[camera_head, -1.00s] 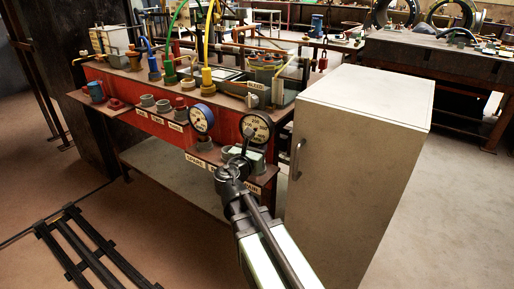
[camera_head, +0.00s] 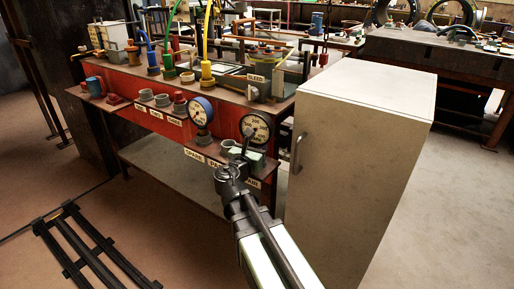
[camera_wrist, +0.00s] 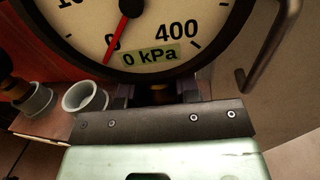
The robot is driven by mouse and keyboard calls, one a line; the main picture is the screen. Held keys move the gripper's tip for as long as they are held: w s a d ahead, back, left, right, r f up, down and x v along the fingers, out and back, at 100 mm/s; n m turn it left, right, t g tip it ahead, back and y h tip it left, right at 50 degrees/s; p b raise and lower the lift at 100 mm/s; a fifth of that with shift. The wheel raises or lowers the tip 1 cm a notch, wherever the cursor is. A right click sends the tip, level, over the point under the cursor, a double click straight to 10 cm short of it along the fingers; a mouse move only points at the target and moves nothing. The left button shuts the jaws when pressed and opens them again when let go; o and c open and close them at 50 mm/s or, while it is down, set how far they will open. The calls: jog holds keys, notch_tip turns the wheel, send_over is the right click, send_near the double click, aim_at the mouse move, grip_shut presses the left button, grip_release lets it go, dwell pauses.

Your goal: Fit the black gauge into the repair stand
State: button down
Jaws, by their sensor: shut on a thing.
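The black gauge (camera_head: 256,127) has a black rim and a white dial. It stands upright above the front ledge of the red bench. In the wrist view its dial (camera_wrist: 150,30) fills the top, with a red needle near 0 and a "0 kPa" label. My gripper (camera_wrist: 160,95) is shut on the gauge's stem below the dial. The repair stand is mostly hidden behind my gripper; a label ending in "AIR" (camera_head: 249,184) shows on the ledge front there. I cannot tell whether the stem touches the stand.
A blue gauge (camera_head: 200,111) stands to the left on the ledge, above the "SPARE" label. An empty grey cup (camera_wrist: 85,98) is just left of my gripper. A tall white cabinet (camera_head: 350,160) stands close on the right. Hoses and fittings crowd the bench top.

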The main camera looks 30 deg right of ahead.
jog(key=shift+f+b, duration=0.5)
jog(key=shift+f, duration=0.1)
jog(key=c, duration=0.8)
grip_release()
jog(key=shift+r, duration=0.1)
jog(key=v, duration=0.7)
jog(key=shift+s+a, duration=0.2)
